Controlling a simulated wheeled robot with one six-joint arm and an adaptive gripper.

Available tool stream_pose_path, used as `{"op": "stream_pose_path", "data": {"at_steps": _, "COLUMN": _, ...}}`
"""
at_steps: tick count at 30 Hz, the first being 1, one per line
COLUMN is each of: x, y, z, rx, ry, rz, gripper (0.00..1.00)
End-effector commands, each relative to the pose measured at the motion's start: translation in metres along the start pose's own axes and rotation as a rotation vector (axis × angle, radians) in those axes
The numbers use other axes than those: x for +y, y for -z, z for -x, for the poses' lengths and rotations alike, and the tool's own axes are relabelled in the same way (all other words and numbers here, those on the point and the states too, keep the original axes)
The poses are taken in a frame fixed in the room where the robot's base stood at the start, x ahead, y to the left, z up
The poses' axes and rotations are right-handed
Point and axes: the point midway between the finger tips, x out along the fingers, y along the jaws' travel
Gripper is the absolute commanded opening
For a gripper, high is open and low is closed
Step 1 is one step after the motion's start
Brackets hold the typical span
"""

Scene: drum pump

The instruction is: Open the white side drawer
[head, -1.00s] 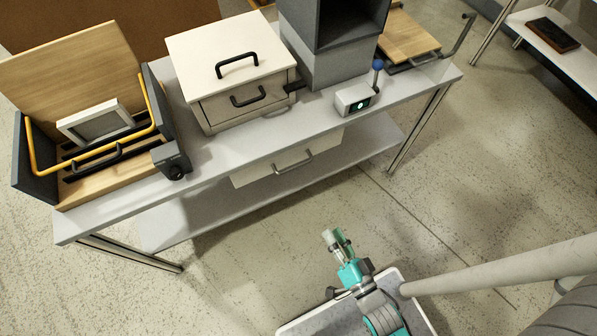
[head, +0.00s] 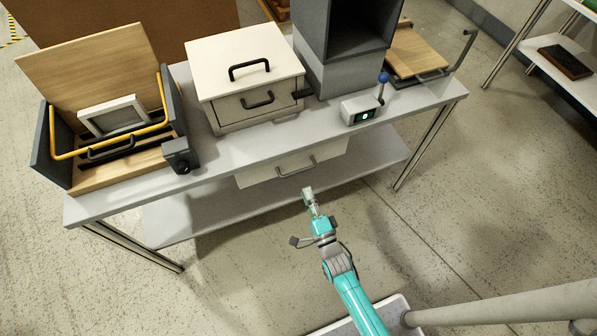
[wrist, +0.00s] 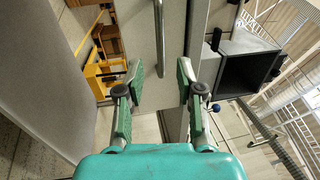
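A white drawer (head: 270,176) with a metal bar handle (head: 296,168) hangs under the front edge of the workbench and looks shut. My gripper (head: 308,192) is in front of and below this drawer, apart from the handle. In the wrist view, the fingers of my gripper (wrist: 160,80) are spread wide with nothing between them.
The workbench (head: 215,163) carries a white cabinet (head: 240,50) with black handles, a wooden box with a yellow bar (head: 105,150), a grey open housing (head: 340,75) and a small device with a blue-knobbed lever (head: 360,110). A lower shelf (head: 190,222) lies beneath. The floor in front is clear.

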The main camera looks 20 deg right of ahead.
Motion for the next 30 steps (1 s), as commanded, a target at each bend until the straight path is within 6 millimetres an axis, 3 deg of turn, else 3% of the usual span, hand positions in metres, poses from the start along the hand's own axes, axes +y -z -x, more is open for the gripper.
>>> {"op": "stream_pose_path", "data": {"at_steps": 9, "x": -0.001, "y": 0.0, "z": -0.057, "rx": 0.0, "ry": 0.001, "rz": 0.002, "gripper": 0.37}}
{"op": "stream_pose_path", "data": {"at_steps": 15, "x": 0.0, "y": 0.0, "z": -0.08, "rx": 0.0, "ry": -0.001, "rz": 0.002, "gripper": 0.37}}
{"op": "stream_pose_path", "data": {"at_steps": 28, "x": 0.0, "y": 0.0, "z": -0.089, "rx": 0.0, "ry": -0.001, "rz": 0.003, "gripper": 0.37}}
{"op": "stream_pose_path", "data": {"at_steps": 30, "x": 0.0, "y": 0.0, "z": -0.089, "rx": 0.0, "ry": -0.001, "rz": 0.003, "gripper": 0.22}}
